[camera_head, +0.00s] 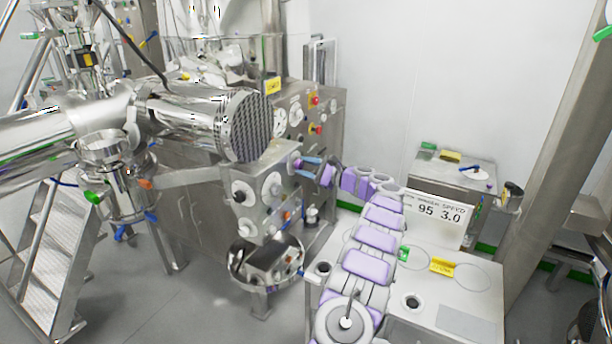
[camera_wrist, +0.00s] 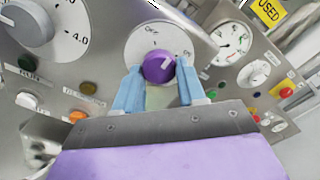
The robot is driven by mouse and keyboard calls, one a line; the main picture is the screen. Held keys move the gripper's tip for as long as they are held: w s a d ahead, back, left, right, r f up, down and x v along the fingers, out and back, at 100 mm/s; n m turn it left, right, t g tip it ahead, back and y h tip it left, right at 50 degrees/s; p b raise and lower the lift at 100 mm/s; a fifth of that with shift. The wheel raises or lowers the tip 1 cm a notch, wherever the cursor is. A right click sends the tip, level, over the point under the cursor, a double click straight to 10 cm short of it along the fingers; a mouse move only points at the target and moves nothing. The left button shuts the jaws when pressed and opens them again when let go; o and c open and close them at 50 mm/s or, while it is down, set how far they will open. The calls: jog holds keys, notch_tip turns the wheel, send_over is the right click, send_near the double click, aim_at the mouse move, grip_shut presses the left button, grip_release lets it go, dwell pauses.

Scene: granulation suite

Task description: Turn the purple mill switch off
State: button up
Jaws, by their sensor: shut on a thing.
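The purple mill switch (camera_wrist: 158,67) is a round knob on a white dial plate in the wrist view. The plate has one label at the top that seems to read "Off" and another to the right that seems to read "On". The white mark on the knob slants to the upper right, towards the right-hand label. My gripper (camera_wrist: 157,74) has its two blue fingers on either side of the knob and is shut on it. In the head view my gripper (camera_head: 306,166) is at the steel control panel (camera_head: 227,186), and the knob is mostly hidden there.
A larger grey knob (camera_wrist: 28,22) with a numbered scale is at the left of the panel. Small coloured buttons, including an orange one (camera_wrist: 77,117), sit below it. A pressure gauge (camera_wrist: 230,43) and yellow tag (camera_wrist: 270,11) are at the right. A steel table (camera_head: 450,290) stands beside my arm.

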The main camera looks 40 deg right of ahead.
jog(key=n+b, duration=0.3)
jog(key=n, duration=0.1)
jog(key=shift+n+b, duration=0.3)
jog(key=shift+b, duration=0.05)
jog(key=n+b, duration=0.3)
jog(key=n, duration=0.2)
jog(key=shift+w+f, duration=0.1)
dwell(0.3)
jog(key=o, duration=1.1)
jog(key=p+v, duration=0.1)
jog(key=v, duration=1.6)
jog(key=shift+d+p, duration=0.2)
jog(key=shift+p, duration=0.2)
